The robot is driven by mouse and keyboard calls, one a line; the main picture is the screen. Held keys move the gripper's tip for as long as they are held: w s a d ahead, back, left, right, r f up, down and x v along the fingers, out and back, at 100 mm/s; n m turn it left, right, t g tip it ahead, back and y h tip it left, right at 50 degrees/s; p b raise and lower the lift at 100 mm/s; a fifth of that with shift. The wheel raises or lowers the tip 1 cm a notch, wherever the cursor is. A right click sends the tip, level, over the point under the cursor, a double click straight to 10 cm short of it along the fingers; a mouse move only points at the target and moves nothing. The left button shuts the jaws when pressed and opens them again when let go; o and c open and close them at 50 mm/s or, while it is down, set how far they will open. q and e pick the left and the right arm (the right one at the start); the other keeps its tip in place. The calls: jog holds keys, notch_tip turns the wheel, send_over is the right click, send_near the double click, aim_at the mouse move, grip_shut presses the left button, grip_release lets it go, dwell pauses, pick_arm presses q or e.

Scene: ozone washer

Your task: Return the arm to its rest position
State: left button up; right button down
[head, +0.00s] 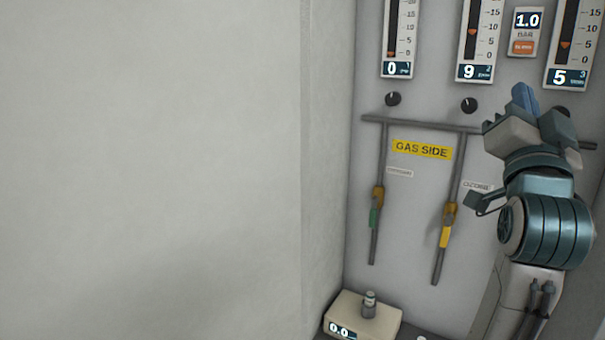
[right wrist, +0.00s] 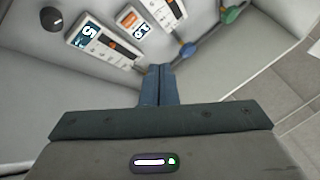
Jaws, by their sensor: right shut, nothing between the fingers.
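My right gripper (head: 524,98) is raised in front of the panel at the right of the head view, with its arm coming up from the lower right. Its blue fingers are together and hold nothing. In the right wrist view the closed fingers (right wrist: 158,84) point at the panel, below the meters. The gripper hides part of the grey pipe and most of a black knob beneath the meter that reads 5. I cannot tell from these views whether the fingertips touch anything. My left gripper is not in view.
A panel with flow meters (head: 479,40), knobs (head: 469,105) and a grey pipe (head: 420,123) with a yellow-handled valve (head: 445,235) and a green-handled valve (head: 374,217) stands close to my right arm. A scale (head: 365,312) with a small vial sits below. A blank wall (head: 150,170) fills the left.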

notch_tip(320, 180, down, 40)
jog(key=a+n+g+y, duration=0.1)
jog(key=n+g+y, duration=0.55)
jog(key=g, duration=0.35)
jog(key=s+a+f+n+g+y, duration=0.2)
jog(key=s+f+n+g, duration=0.55)
jog(key=s+f, duration=1.75)
notch_tip(320, 180, down, 34)
jog(key=s+d+m+g+b, duration=0.2)
jog(key=d+m+g+b, duration=0.1)
jog(key=g+b, duration=0.1)
pick_arm(q)
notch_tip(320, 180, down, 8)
jog(key=b, duration=0.4)
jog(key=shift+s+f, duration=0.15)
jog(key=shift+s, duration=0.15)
pick_arm(e)
jog(key=s+f, duration=0.9)
jog(key=f, duration=0.2)
jog(key=s+f, duration=0.9)
jog(key=f, duration=0.3)
jog(key=shift+d+f+g, duration=0.15)
jog(key=shift+d+g, duration=0.25)
jog(key=shift+g, duration=0.05)
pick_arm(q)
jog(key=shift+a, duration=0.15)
pick_arm(e)
jog(key=shift+s, duration=0.1)
